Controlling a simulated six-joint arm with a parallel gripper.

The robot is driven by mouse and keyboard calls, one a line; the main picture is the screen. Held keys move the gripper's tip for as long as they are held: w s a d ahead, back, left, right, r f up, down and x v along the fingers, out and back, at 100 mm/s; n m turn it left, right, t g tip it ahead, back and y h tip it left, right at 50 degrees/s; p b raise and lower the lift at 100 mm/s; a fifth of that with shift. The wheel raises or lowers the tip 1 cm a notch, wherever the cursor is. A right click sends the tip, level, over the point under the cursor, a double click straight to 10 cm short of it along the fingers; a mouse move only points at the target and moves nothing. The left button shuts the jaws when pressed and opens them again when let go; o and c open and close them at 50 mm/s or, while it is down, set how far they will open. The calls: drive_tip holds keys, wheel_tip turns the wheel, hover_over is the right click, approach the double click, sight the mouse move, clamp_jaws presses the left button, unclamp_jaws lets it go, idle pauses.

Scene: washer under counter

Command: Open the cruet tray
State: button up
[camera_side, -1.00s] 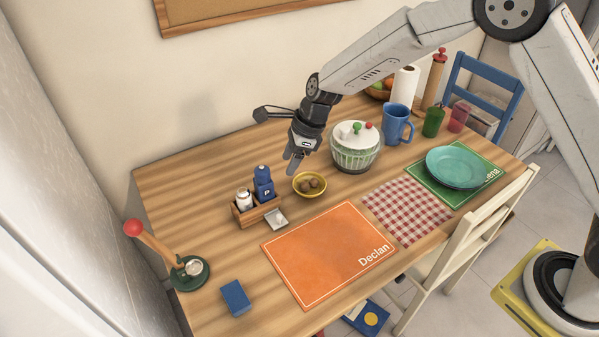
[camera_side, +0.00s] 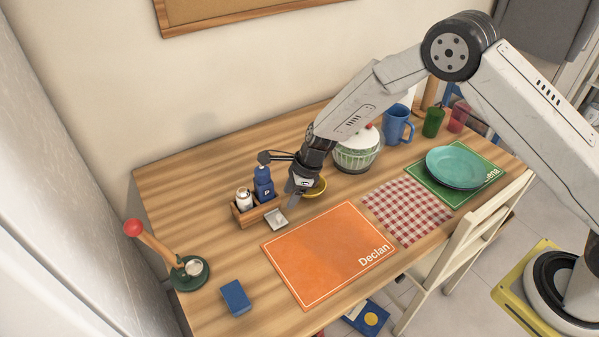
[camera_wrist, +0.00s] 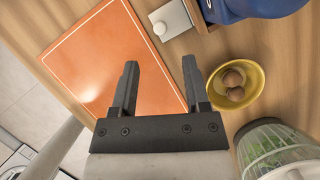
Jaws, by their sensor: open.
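The cruet tray (camera_side: 246,217) is a small wooden box holding a white shaker (camera_side: 244,199) and a blue mill (camera_side: 263,184). A flat grey plate (camera_side: 276,219) with a light knob is at its right end; the plate also shows in the wrist view (camera_wrist: 174,17), top centre. I cannot tell how it joins the tray. My gripper (camera_side: 292,199) points down just right of the tray and plate. In the wrist view my gripper (camera_wrist: 160,66) is open and empty, its fingers apart from the plate and knob.
A yellow bowl (camera_wrist: 249,99) with brown round items is close beside my gripper. A green-and-white lidded container (camera_side: 354,155) stands behind it. An orange placemat (camera_side: 325,255) lies flat in front. A red-knobbed lever device (camera_side: 190,271) and blue block (camera_side: 236,297) are at left.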

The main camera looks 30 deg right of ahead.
sight(279, 215)
drive_tip(key=shift+x, duration=3.8)
clamp_jaws()
drive_tip(key=shift+w, duration=0.1)
